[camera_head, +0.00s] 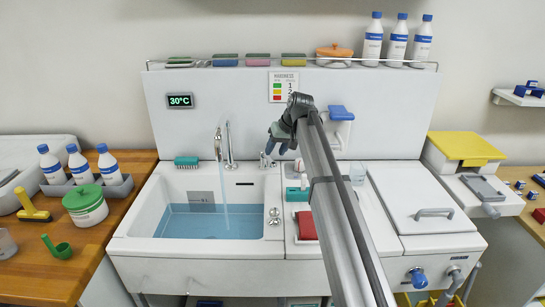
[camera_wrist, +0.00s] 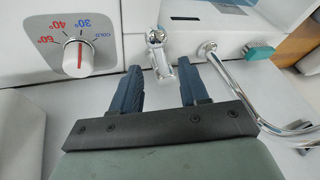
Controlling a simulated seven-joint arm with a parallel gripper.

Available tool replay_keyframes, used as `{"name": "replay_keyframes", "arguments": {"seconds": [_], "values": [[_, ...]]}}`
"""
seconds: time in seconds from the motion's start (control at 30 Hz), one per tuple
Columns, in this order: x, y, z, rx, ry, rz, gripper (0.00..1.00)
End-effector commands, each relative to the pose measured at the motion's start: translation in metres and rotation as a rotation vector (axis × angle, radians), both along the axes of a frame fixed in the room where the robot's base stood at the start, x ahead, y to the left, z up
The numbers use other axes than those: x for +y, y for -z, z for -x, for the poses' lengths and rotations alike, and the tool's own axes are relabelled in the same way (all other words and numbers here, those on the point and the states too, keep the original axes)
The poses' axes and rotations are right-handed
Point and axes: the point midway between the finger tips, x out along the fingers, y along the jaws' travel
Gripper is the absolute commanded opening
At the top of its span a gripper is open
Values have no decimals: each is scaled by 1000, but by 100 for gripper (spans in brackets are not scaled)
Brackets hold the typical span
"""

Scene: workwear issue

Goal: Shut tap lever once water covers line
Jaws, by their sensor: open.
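The white sink (camera_head: 137,222) holds blue water (camera_head: 200,224), and a thin stream falls into it from the curved chrome spout (camera_head: 219,143). A grey plate (camera_head: 201,197) on the sink's back wall meets the water surface; a line on it is too small to make out. My gripper (camera_head: 268,152) is over the back right corner of the sink. In the wrist view my gripper (camera_wrist: 160,75) is open and empty. The chrome tap lever (camera_wrist: 157,40) stands just beyond the gap between the blue fingers. I cannot tell whether they touch it.
A temperature dial (camera_wrist: 77,55) is beside the lever, and the spout pipe (camera_wrist: 240,98) curves past on the other side. A teal brush (camera_head: 187,162) lies on the sink's back ledge. A display (camera_head: 180,101) reads 30°C. Bottles and sponges line the shelf above.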

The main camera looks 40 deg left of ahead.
Motion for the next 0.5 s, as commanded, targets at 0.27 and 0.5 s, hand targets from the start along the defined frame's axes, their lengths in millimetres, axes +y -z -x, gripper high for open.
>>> {"name": "replay_keyframes", "arguments": {"seconds": [0.27, 0.5], "values": [[14, 30, 1, 0, 0, 0, 44], [18, 37, 2, -1, 1, 0, 44]]}}
